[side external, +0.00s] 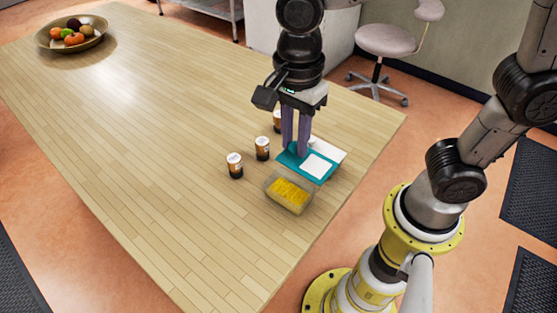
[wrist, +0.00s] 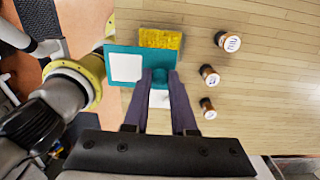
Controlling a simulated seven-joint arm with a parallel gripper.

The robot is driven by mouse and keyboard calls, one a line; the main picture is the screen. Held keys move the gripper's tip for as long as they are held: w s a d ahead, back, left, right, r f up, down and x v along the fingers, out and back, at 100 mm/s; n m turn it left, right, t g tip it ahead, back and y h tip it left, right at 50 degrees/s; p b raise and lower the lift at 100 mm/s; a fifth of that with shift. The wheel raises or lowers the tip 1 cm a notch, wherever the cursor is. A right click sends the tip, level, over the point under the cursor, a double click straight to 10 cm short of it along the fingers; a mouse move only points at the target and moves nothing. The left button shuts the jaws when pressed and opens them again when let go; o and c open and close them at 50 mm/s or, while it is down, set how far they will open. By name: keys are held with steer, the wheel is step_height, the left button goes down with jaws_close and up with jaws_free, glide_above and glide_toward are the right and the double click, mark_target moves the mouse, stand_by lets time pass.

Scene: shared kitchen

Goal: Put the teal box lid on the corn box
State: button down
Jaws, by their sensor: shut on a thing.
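The corn box (side external: 289,207) is a clear, open-topped box of yellow corn on the table, in front of the lid in the side view. In the wrist view the corn box (wrist: 160,39) lies just beyond the lid's far edge. The height of the lid above the table is hard to tell.
A white flat item (side external: 328,150) lies partly behind the lid. Three dark jars with white tops, such as the nearest one (side external: 235,166), stand left of the lid. A fruit bowl (side external: 72,48) is far away at the table's back left. Much of the wooden table (side external: 150,140) is clear.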

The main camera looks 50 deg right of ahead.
steer(key=shift+w+a+f, duration=0.25)
steer(key=shift+w+f, duration=0.15)
steer(key=shift+f, duration=0.65)
steer(key=shift+w+a+f, duration=0.2)
steer(key=shift+w+f, duration=0.25)
steer(key=shift+f, duration=0.65)
steer(key=shift+w+a+f, duration=0.25)
steer(key=shift+w+f, duration=0.15)
steer(key=shift+f, duration=0.65)
steer(key=shift+f, duration=0.35)
steer(key=shift+f, duration=0.1)
steer(key=c, duration=0.7)
jaws_free()
steer(key=shift+c, duration=0.2)
